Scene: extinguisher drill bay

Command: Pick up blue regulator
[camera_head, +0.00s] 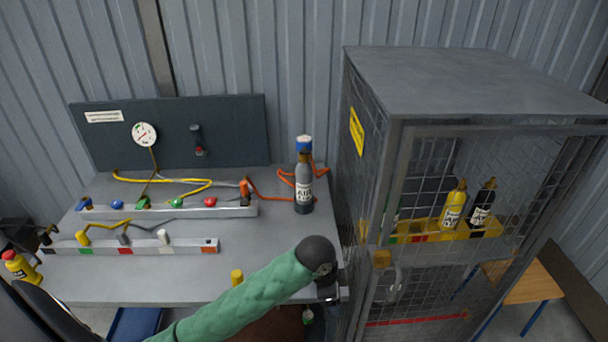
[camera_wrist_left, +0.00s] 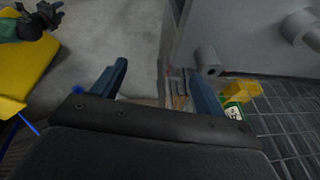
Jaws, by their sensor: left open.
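A small blue piece (camera_head: 84,203) sits at the left end of the rear rail on the grey bench. Another blue piece (camera_head: 117,205) is just right of it. A grey cylinder marked AIR (camera_head: 304,190) stands upright at the bench's right, with a blue top (camera_head: 304,143). I cannot tell for sure which blue part is the regulator. My left gripper (camera_wrist_left: 156,68) is open in the left wrist view, with bare floor and a grey surface beyond its blue fingers. No blue regulator shows between the fingers. I cannot make out my right gripper.
Green, red and orange fittings with hoses line the rear rail (camera_head: 225,211). A front rail (camera_head: 190,246) carries yellow, grey and white fittings. A gauge board (camera_head: 235,125) stands behind. A mesh cage (camera_head: 450,80) with bottles stands right. A green padded sleeve (camera_head: 240,298) crosses the bench front.

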